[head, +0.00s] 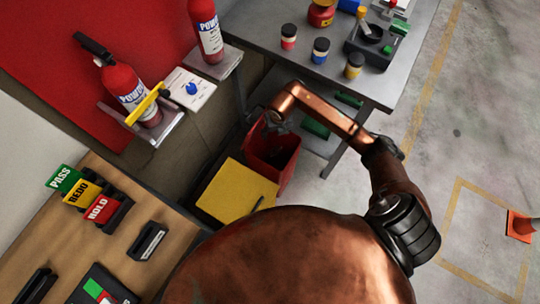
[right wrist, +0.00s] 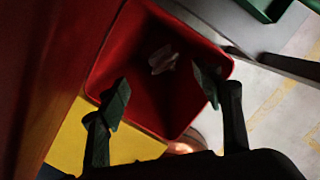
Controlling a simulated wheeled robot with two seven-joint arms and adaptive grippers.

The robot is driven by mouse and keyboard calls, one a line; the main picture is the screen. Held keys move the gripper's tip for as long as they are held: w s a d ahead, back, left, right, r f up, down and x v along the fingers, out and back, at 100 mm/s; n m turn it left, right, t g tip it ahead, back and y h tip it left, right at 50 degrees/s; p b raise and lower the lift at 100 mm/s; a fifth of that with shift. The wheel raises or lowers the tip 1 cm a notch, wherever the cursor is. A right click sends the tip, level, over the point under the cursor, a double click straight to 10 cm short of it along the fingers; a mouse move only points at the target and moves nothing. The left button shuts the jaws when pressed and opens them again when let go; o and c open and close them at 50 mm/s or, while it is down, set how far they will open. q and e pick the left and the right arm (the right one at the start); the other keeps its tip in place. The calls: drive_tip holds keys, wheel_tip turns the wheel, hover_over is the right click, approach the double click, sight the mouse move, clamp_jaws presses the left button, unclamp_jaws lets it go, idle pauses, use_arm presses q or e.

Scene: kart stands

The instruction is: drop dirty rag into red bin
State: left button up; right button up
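The red bin (head: 288,172) stands on the floor between the wooden counter and the grey metal table. My right arm reaches over it, and my right gripper (head: 276,122) is at its far rim in the head view. In the right wrist view the gripper (right wrist: 160,84) is open, its two green-padded fingers apart over the mouth of the bin (right wrist: 125,60). A small crumpled pale cloth, seemingly the rag (right wrist: 163,59), shows inside the bin, apart from both fingers. I cannot tell whether it rests on the bottom. My left gripper is out of view.
A yellow panel (head: 236,192) lies beside the bin. The grey table (head: 300,50) holds several small jars. Two fire extinguishers (head: 130,90) stand on wall shelves at the upper left. The wooden counter (head: 185,235) carries PASS, REDO and HOLD signs. An orange cone (head: 520,226) stands at right.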

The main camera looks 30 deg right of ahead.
drive_tip(key=shift+o, duration=0.5)
wheel_tip(320, 180, up, 12)
drive_tip(key=s, duration=0.1)
drive_tip(key=shift+s+a, duration=0.15)
drive_tip(key=shift+s, duration=0.2)
drive_tip(key=shift+f, duration=0.1)
